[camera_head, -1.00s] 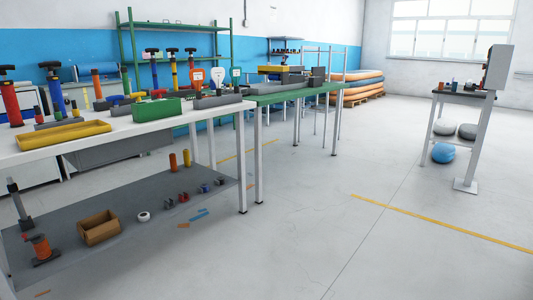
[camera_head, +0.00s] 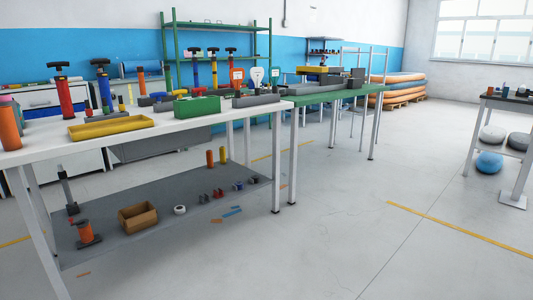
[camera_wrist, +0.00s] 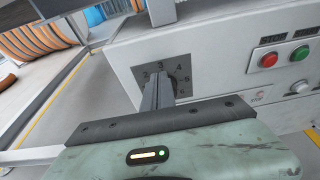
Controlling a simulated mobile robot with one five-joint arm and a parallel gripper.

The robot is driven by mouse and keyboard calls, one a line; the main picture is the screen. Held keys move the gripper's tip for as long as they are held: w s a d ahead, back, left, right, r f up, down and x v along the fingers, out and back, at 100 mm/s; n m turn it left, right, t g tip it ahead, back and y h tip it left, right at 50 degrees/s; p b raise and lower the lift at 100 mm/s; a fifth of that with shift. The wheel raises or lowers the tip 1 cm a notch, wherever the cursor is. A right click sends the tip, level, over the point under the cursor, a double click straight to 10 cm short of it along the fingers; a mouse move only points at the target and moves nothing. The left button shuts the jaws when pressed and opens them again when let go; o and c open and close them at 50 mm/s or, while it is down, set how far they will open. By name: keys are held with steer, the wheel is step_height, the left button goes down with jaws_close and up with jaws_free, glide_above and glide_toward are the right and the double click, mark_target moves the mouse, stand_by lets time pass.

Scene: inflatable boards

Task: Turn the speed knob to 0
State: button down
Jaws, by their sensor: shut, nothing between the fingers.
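In the wrist view a white control box (camera_wrist: 225,50) carries a dark square dial plate (camera_wrist: 184,64) with printed numbers, of which about 2 to 6 can be read. My gripper (camera_wrist: 158,82) is shut and empty, its fingers pointing at the middle of the plate. The speed knob is mostly hidden behind the fingers; a dark rounded edge shows just to their right. I cannot tell which number it points to, or whether the fingers touch it. My gripper is not in the head view.
Right of the dial are a red button (camera_wrist: 268,60), a green button (camera_wrist: 299,54) and a small pale round knob (camera_wrist: 299,87). Orange coils (camera_wrist: 35,38) lie at upper left. In the head view a white workbench (camera_head: 190,130) stands left; open floor (camera_head: 340,220) lies to its right.

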steer(key=f+v, duration=0.1)
steer(key=v, duration=0.4)
steer(key=shift+w+a+r, duration=0.15)
steer(key=shift+w+a, duration=0.25)
